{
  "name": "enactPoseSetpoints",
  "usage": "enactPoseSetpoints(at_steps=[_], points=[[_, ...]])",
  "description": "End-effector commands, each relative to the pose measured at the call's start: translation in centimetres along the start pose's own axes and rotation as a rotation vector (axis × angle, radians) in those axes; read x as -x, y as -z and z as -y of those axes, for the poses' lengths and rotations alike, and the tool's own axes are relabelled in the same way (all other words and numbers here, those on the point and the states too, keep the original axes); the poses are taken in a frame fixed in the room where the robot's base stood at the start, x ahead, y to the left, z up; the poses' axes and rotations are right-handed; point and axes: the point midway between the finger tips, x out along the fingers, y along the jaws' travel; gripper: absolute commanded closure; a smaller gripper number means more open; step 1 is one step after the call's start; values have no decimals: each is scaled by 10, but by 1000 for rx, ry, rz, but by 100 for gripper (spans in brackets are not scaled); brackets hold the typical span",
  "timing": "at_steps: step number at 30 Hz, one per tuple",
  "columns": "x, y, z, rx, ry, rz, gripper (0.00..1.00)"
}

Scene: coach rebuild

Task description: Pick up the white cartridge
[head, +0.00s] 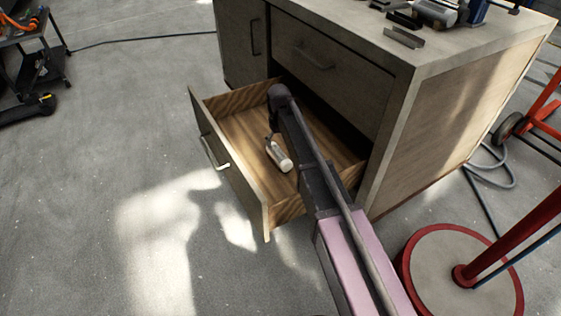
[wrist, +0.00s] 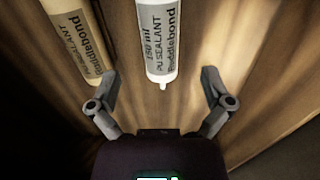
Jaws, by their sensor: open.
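The white cartridge (wrist: 161,42) lies in the wooden drawer, labelled PU sealant, its nozzle end toward my gripper in the wrist view. My gripper (wrist: 160,80) is open and empty. Its fingers stand apart on either side of the nozzle end, with the body of the cartridge farther ahead. A tan cartridge (wrist: 76,35) lies to the left, near the left finger. In the head view one pale cartridge (head: 279,156) shows in the open drawer (head: 237,128), beside my arm; I cannot tell which one it is. My arm hides part of the drawer and my gripper there.
The drawer's front panel (head: 228,175) and side walls surround the cartridges. The cabinet (head: 480,110) stands behind, with tools on its top. A red-rimmed round base (head: 440,247) stands at the right.

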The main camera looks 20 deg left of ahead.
Motion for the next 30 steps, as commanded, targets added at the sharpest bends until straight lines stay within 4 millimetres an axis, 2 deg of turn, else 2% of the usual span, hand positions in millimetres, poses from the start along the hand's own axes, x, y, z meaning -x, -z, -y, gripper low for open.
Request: enactPoseSetpoints(at_steps=[1,9,30], points=[[-8,0,0,0,0,0,0],[-24,0,1,1,0,0,0],[-32,1,2,2,0,0,0]])
